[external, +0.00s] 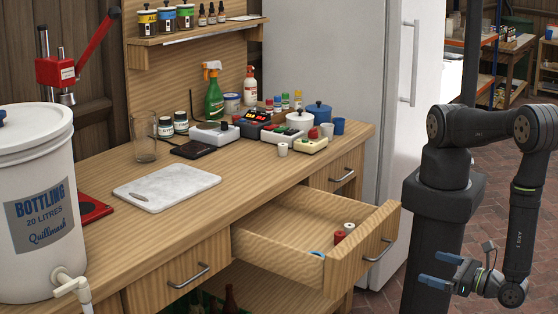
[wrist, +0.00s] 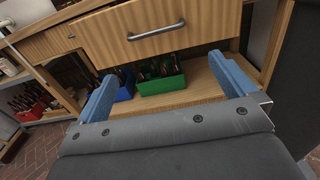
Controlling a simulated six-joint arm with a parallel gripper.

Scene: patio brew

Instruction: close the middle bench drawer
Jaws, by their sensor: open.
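The middle bench drawer (external: 338,255) is pulled well out of the wooden bench in the external view. Its front has a dark bar handle (external: 379,251), and small red, white and blue items lie inside. In the wrist view the drawer front (wrist: 195,28) fills the upper middle, with its handle (wrist: 156,31) across it. My gripper (external: 441,270) is open and empty, to the right of the drawer front and apart from it. In the wrist view its blue fingers (wrist: 160,70) stand wide apart, pointing at the drawer front and the space below it.
The left drawer (external: 180,280) and right drawer (external: 340,177) are shut. A green crate (wrist: 162,84) and a blue crate (wrist: 125,88) of bottles stand on the shelf below. A fridge (external: 330,70) stands behind the bench. Brick floor is free around my gripper.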

